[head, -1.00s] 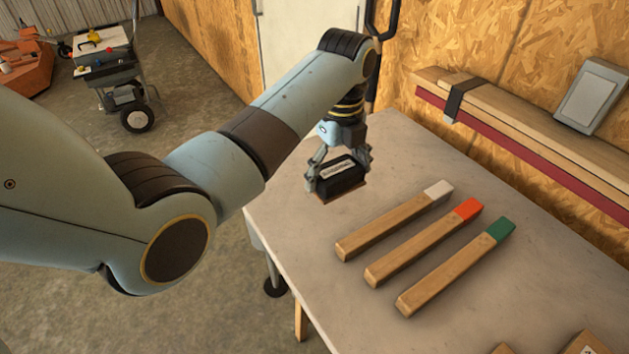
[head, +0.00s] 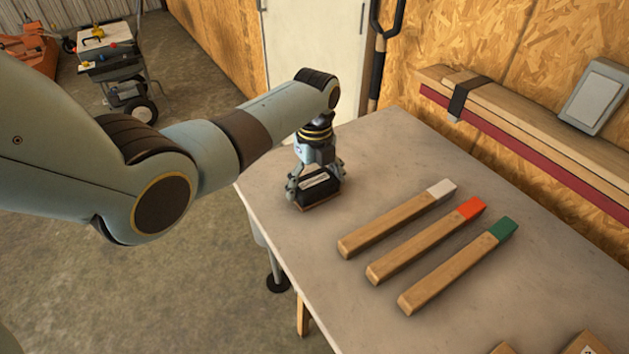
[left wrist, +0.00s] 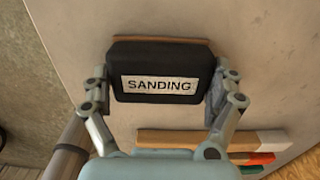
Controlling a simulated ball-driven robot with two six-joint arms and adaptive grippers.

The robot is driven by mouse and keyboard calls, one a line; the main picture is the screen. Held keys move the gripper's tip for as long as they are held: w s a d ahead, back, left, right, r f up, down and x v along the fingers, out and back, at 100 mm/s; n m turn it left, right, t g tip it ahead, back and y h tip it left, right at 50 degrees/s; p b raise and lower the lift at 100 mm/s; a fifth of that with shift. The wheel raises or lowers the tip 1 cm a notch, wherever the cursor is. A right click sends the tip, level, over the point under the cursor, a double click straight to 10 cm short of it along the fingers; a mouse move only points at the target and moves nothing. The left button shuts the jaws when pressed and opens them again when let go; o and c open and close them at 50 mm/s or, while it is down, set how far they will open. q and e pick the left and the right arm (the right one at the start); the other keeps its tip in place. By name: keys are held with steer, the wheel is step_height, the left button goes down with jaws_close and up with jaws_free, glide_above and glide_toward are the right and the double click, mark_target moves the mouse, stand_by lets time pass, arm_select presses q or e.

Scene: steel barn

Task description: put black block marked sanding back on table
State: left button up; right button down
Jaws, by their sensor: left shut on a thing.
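The black block marked SANDING (head: 319,187) has a white label and a thin brown base. It is at the left part of the grey table (head: 376,150), near its left edge. My left gripper (head: 315,183) is shut on the block from above. In the left wrist view the block (left wrist: 160,66) sits between the two fingers of the left gripper (left wrist: 160,92), its label readable. The block looks level and very low over the table; I cannot tell whether its base touches the top. My right gripper is not in view.
Three wooden sticks with white (head: 397,219), orange (head: 425,241) and green (head: 457,266) ends lie side by side right of the block. Wooden pieces (head: 582,344) show at the bottom right edge. A ledge (head: 530,125) runs along the wall. Table behind the block is clear.

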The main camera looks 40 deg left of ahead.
mark_target(315, 181)
arm_select(q)
steer(key=o, duration=0.7)
steer(key=shift+f, duration=0.1)
steer(key=shift+o, duration=0.3)
step_height(315, 181, up, 12)
steer(key=shift+p, duration=0.3)
